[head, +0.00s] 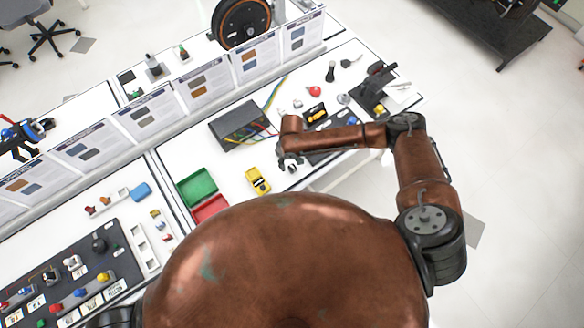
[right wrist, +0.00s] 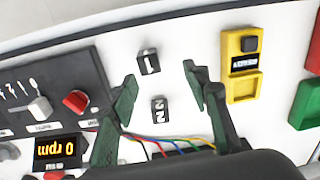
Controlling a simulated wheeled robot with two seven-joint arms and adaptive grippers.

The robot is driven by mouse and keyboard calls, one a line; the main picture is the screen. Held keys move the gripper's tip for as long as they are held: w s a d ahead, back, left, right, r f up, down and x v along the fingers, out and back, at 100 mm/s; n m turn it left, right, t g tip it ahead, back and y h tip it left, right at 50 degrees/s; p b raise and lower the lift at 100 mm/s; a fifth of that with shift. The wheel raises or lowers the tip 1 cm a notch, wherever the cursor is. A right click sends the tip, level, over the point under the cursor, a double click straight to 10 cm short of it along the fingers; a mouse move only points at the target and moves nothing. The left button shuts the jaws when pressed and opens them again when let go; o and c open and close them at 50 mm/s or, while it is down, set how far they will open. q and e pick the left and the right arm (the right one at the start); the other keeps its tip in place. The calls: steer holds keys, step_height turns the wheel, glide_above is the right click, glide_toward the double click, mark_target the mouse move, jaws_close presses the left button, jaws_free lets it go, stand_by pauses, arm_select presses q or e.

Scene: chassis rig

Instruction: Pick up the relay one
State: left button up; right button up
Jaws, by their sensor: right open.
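Relay one (right wrist: 148,62) is a small dark block with a white "1" on the white tabletop in the right wrist view. A similar block, relay two (right wrist: 160,108), with a white "2", lies just below it in the picture. My right gripper (right wrist: 160,73) is open, with one dark green finger on each side of the relays. Relay one lies between the fingertips, nearer the left one, and nothing is held. In the head view my right gripper (head: 289,161) is over the bench; I cannot make out the relays there. My left gripper is not in view.
A yellow device (right wrist: 243,65) stands just right of the right finger, with green (right wrist: 305,103) and red (right wrist: 315,50) bins beyond. A dark control panel (right wrist: 85,75) with a red knob is close on the left. Coloured wires (right wrist: 170,145) run below; a grey box (head: 243,125) stands behind.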

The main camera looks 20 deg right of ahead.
mark_target(292, 166)
steer(key=shift+w+d+r, duration=0.3)
steer(key=shift+w+d, duration=0.1)
steer(key=shift+d, duration=0.35)
steer(key=shift+d+f+h, duration=0.15)
steer(key=shift+d+h, duration=0.1)
steer(key=shift+h, duration=0.05)
steer(key=shift+f, duration=0.9)
steer(key=f, duration=0.3)
steer(key=f+p, duration=0.1)
steer(key=f, duration=0.1)
steer(key=shift+a+f, duration=0.3)
steer(key=shift+a, duration=0.1)
steer(key=shift+c, duration=0.2)
jaws_close()
